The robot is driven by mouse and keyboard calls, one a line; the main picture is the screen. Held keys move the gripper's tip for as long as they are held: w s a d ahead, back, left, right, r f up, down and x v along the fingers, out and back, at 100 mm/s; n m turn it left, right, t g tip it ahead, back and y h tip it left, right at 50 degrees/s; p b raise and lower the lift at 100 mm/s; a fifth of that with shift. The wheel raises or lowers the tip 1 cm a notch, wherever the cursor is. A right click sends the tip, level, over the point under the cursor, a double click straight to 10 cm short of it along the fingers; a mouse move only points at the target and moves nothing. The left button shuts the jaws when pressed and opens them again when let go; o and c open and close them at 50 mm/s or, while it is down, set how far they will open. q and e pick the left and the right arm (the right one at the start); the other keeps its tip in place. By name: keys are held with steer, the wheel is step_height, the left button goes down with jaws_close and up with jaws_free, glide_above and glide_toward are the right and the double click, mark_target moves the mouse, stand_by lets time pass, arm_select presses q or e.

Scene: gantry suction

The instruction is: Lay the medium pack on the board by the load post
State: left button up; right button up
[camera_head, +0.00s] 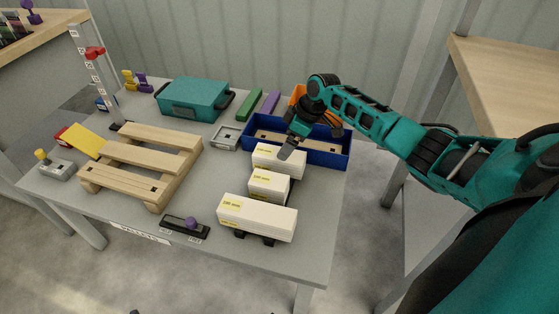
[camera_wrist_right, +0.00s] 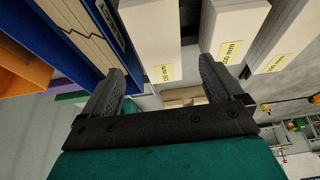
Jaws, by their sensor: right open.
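Three white packs with yellow labels lie in a row at the table's right. The back pack (camera_head: 279,161), beside the blue bin, looks medium in length; the middle pack (camera_head: 268,186) is shortest and the front pack (camera_head: 257,218) longest. My right gripper (camera_head: 291,147) is open over the back pack and partly hides it. In the right wrist view the open fingers (camera_wrist_right: 160,85) stand either side of the back pack (camera_wrist_right: 150,38); I cannot tell whether they touch it. A slatted wooden board (camera_head: 152,156) lies at left, near an upright post (camera_head: 92,72) with a red slider. My left gripper is not in view.
The blue bin (camera_head: 339,159) holds brown pieces, close behind the back pack. A teal case (camera_head: 193,98) stands at the back.

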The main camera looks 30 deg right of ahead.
mark_target(279, 161)
steer(key=b+x, duration=0.1)
steer(key=x, duration=0.3)
steer(key=shift+f, duration=0.2)
steer(key=b+x, duration=0.3)
steer(key=x, duration=0.1)
steer(key=shift+w+a+f, duration=0.1)
steer(key=shift+w+f, duration=0.05)
steer(key=shift+f, duration=0.3)
steer(key=c, duration=1.2)
steer(key=shift+w+r, duration=0.1)
steer(key=shift+c, duration=0.6)
